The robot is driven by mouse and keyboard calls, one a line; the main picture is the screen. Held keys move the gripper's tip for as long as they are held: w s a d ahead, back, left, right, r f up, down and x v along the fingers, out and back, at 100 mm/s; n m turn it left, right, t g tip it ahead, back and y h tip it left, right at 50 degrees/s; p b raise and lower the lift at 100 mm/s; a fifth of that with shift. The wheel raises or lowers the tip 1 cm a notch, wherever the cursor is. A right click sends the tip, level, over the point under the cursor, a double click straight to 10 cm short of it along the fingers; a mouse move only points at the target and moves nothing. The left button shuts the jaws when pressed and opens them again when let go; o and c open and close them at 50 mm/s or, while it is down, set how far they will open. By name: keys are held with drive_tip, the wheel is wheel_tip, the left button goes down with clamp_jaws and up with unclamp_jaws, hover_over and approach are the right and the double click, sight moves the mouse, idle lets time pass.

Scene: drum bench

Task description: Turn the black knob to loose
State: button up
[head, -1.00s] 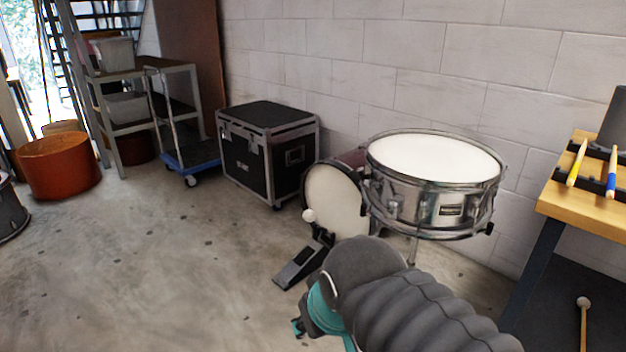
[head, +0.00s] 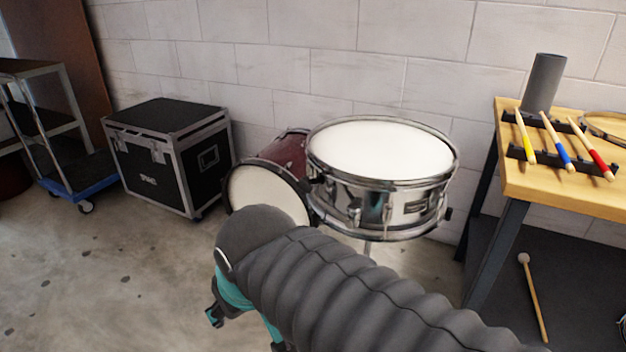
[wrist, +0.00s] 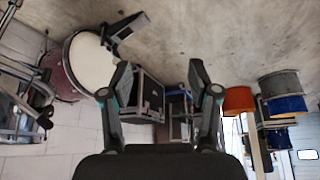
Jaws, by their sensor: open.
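A chrome snare drum with a white head (head: 382,150) stands against the wall in the head view. A small black part (head: 447,213) sticks out from the right side of its shell; it may be the black knob, but its marks are too small to read. My gripper (wrist: 160,85) is open and empty in the wrist view, with its two fingers spread apart. In the head view only a dark fingertip (head: 213,315) of it shows, low and left of the snare drum; my arm hides the rest. The gripper touches nothing.
A red bass drum (head: 270,192) stands behind my arm, left of the snare. A black flight case (head: 165,155) and blue trolley (head: 75,183) are further left. A wooden bench (head: 560,195) with several coloured sticks is right. The floor (head: 110,270) at left is clear.

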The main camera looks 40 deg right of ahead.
drive_tip(key=w+d+f+m+g+h+b, duration=0.1)
drive_tip(key=w+d+g+h+b, duration=0.25)
drive_tip(key=d, duration=0.25)
drive_tip(key=m+g+h+b, duration=0.65)
drive_tip(key=g+h, duration=0.25)
drive_tip(key=h, duration=0.4)
approach(308, 182)
drive_tip(key=shift+m, duration=0.25)
drive_tip(key=x, duration=0.6)
drive_tip(key=w+f+x, duration=0.1)
drive_tip(key=x, duration=0.2)
drive_tip(key=shift+d+p, duration=0.35)
drive_tip(key=shift+d, duration=0.3)
drive_tip(key=c, duration=1.2)
